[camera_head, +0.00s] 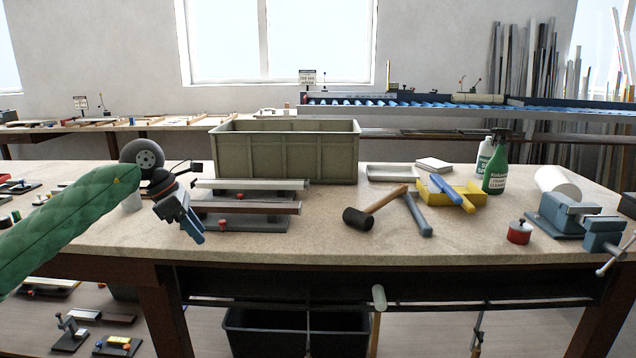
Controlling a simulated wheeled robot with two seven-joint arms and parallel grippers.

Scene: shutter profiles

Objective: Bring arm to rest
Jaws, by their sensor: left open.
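My left arm in a green sleeve comes in from the left. Its left gripper (194,228) is open and empty, with blue-grey fingers pointing down over the left part of the workbench (330,232). It is just left of the shutter profiles, a pale one (250,184) and a dark brown one (245,207), which lie on grey fixtures with red knobs. Whether the fingers touch the fixture cannot be told. My right gripper is not in view.
A grey-green crate (285,155) stands behind the profiles. The bench's front middle is clear.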

